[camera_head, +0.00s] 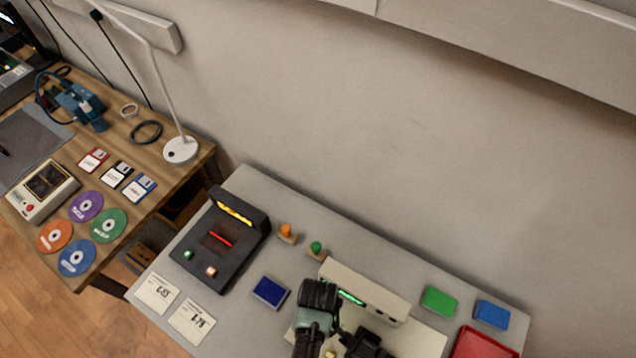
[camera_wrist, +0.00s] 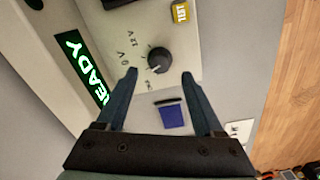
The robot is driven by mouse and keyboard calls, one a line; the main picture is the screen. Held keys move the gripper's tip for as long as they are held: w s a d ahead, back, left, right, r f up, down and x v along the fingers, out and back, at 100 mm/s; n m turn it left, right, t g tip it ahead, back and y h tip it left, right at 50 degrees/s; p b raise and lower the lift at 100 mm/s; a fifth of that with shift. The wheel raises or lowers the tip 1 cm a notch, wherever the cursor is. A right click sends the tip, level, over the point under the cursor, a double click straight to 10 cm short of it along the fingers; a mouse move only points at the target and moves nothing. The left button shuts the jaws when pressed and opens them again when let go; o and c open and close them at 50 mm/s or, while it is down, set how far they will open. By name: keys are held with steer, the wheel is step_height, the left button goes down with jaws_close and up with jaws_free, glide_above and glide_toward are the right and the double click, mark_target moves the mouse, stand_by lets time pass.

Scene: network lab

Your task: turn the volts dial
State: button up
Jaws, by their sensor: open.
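The volts dial (camera_wrist: 159,60) is a round black knob with a pale pointer line, on a light panel printed with a V and small marks around it. It shows in the wrist view just beyond my fingertips. My gripper (camera_wrist: 159,74) is open, with one finger to each side of the dial's near edge; I cannot tell whether either touches it. The beige unit (camera_head: 372,293) carries a green lit display, which reads READY (camera_wrist: 86,66) in the wrist view. In the head view my arm covers the dial.
A yellow button (camera_wrist: 180,12) sits on the panel beyond the dial. A blue pad (camera_head: 269,292) lies left of the unit. A dark console (camera_head: 222,240) stands further left. Green (camera_head: 439,301) and blue (camera_head: 491,314) blocks and a red tray (camera_head: 482,343) are at right.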

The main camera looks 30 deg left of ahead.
step_height(320, 180, up, 9)
steer(key=shift+f, duration=0.2)
stand_by(0.6)
